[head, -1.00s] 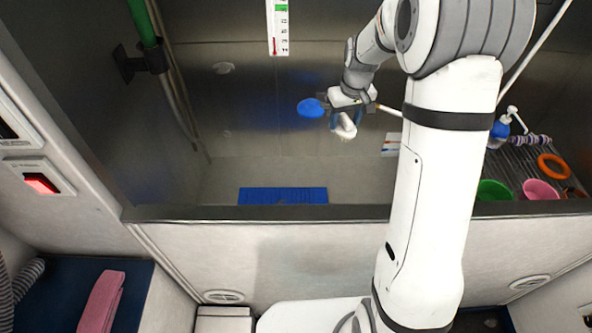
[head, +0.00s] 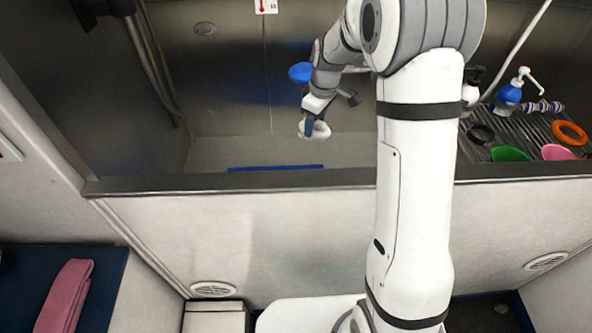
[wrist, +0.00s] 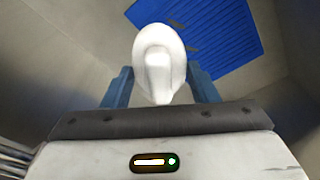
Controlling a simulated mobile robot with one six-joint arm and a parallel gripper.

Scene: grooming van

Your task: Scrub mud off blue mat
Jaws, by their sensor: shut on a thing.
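The blue mat (head: 275,168) lies on the floor of the metal tub. In the head view only a thin strip shows above the tub's front edge. In the wrist view the ribbed mat (wrist: 225,35) fills the upper right, with small dark patches (wrist: 191,48) near its left part, partly behind the held thing. My gripper (head: 312,122) is above the tub floor near the mat. Its blue fingers (wrist: 160,88) are shut on a white rounded scrubber (wrist: 158,60), which also shows in the head view (head: 321,131). Whether the scrubber touches the mat cannot be told; it looks apart.
The tub's front edge (head: 230,182) crosses in front of the mat. A blue round thing (head: 299,72) is behind my wrist. A rack (head: 530,128) at right holds a blue pump bottle (head: 508,97), a green bowl (head: 509,154), a pink bowl (head: 558,152) and an orange ring (head: 570,133).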

